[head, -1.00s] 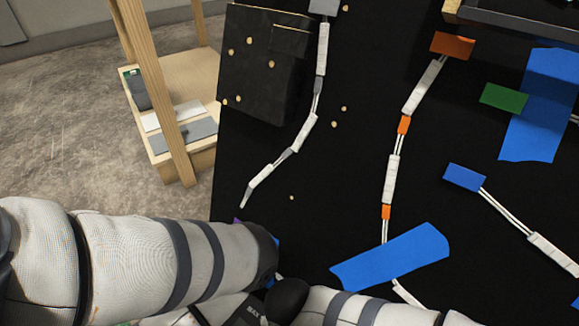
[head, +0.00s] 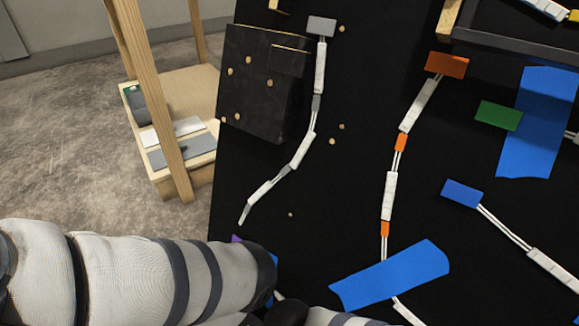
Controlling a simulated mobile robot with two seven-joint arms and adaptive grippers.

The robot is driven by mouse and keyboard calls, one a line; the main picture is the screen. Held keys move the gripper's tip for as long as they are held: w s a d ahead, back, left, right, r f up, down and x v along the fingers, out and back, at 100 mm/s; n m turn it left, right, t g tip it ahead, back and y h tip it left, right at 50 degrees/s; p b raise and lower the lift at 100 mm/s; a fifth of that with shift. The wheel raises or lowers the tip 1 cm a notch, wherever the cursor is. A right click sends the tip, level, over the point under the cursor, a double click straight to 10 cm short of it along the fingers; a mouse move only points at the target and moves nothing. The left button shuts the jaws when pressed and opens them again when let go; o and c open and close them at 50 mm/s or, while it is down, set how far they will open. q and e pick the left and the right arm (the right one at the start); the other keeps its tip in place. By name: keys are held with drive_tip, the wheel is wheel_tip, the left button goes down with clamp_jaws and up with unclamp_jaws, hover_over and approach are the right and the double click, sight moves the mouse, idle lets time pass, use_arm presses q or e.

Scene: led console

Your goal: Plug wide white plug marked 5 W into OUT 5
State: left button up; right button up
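No plug with a readable 5 W mark and no socket with a readable OUT 5 mark shows in the head view. Two arm sections of mine fill the bottom left and bottom middle, and neither gripper's fingers show. On the black board (head: 345,190), a grey plug (head: 321,26) tops a chain of white pieces. An orange plug (head: 447,65), a blue plug (head: 463,193) and a green block (head: 498,115) lie further right. A white piece (head: 545,8) is cut off by the top right edge. My arm hides the board's lower left corner.
Blue tape strips (head: 390,275) lie across the board, another at the right (head: 540,120). A black box (head: 265,85) stands at the board's upper left edge. A wooden stand (head: 185,125) with grey and white plates is beyond it. A dark frame (head: 510,48) sits top right.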

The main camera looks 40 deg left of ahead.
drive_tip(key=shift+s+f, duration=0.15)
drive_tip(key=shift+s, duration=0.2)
